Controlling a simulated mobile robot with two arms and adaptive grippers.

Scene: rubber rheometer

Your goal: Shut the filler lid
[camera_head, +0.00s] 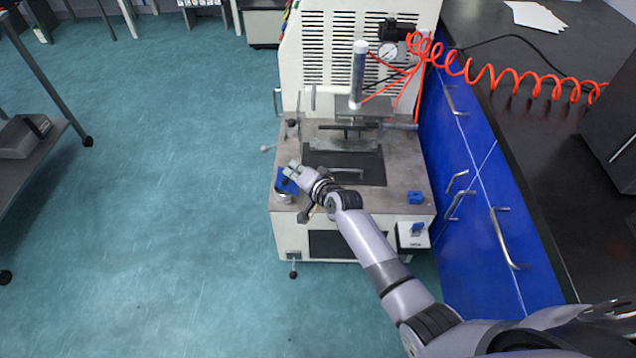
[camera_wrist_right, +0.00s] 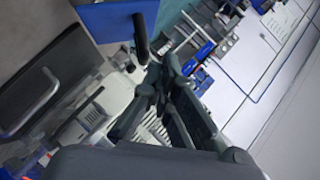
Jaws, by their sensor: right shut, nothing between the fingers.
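The white rheometer machine (camera_head: 402,172) stands ahead with a grey worktop. At its front left corner a blue part (camera_head: 284,181) sits over a short silver cylinder (camera_head: 283,197); it looks like the filler lid, but I cannot tell its angle. My right gripper (camera_head: 292,168) is shut and empty, right by the upper edge of the blue part; I cannot tell whether they touch. The shut fingers also show in the right wrist view (camera_wrist_right: 158,78), with a blue panel (camera_wrist_right: 118,20) beyond them.
A small blue block (camera_head: 415,197) lies at the worktop's right front. A handle (camera_head: 347,171) crosses the dark recess behind my right wrist. Blue cabinets (camera_head: 480,190) and a dark counter (camera_head: 540,130) with a coiled orange hose (camera_head: 500,82) stand right.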

